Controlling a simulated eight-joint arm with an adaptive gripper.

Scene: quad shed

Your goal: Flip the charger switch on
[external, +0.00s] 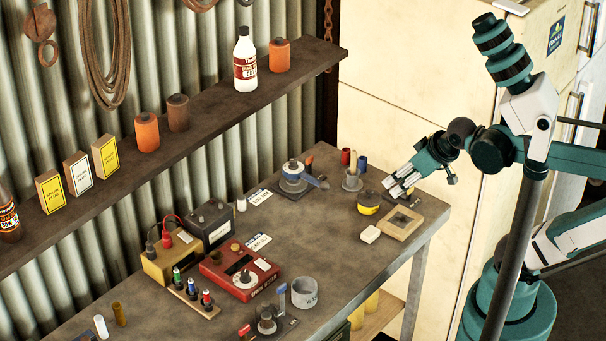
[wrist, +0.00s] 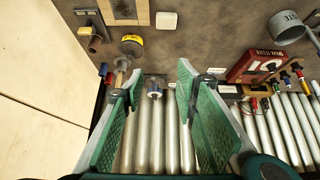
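A yellow box (external: 170,262) with red and black leads stands at the back left of the bench, beside a black battery-like box (external: 210,224). A red box (external: 240,272) with white lettering and a dark round part on top sits in front of them; it also shows at the right of the wrist view (wrist: 256,64). I cannot tell for sure which box is the charger, and no switch position can be read. My gripper (external: 390,190) is open and empty above the right end of the bench, well right of both boxes. Its fingers (wrist: 159,82) are wide apart in the wrist view.
A black-and-yellow round item (external: 368,203), a wooden frame (external: 401,223) and a white block (external: 370,234) lie near my gripper. A loaded shelf (external: 215,104) runs above the bench.

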